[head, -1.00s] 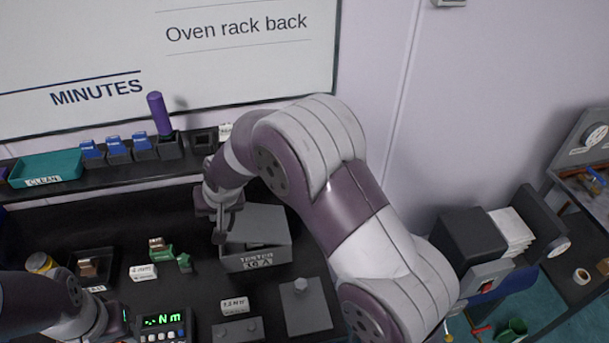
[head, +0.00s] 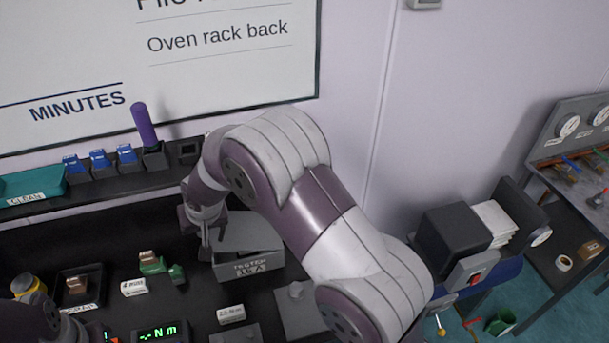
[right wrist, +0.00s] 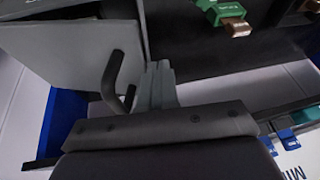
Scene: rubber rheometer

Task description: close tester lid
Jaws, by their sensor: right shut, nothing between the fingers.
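The tester (head: 250,265) is a grey box with a label on its front, on the dark bench in the head view. Its grey lid (head: 255,230) stands tilted up at the back, with a dark gap above the front wall. The right wrist view shows the lid (right wrist: 75,50) as a flat grey panel with a black bar handle (right wrist: 114,75). My right gripper (right wrist: 158,82) is shut and empty, close beside the handle; contact cannot be told. In the head view my right gripper (head: 206,246) is at the tester's left side. My left gripper's fingers are not visible.
A purple-handled tool (head: 144,124) and several blue-topped blocks stand on the back shelf beside a teal tray (head: 32,185). Green parts (head: 152,263), a white labelled block (head: 231,314) and a digital readout (head: 160,332) lie around the tester. My right arm hides the bench's right part.

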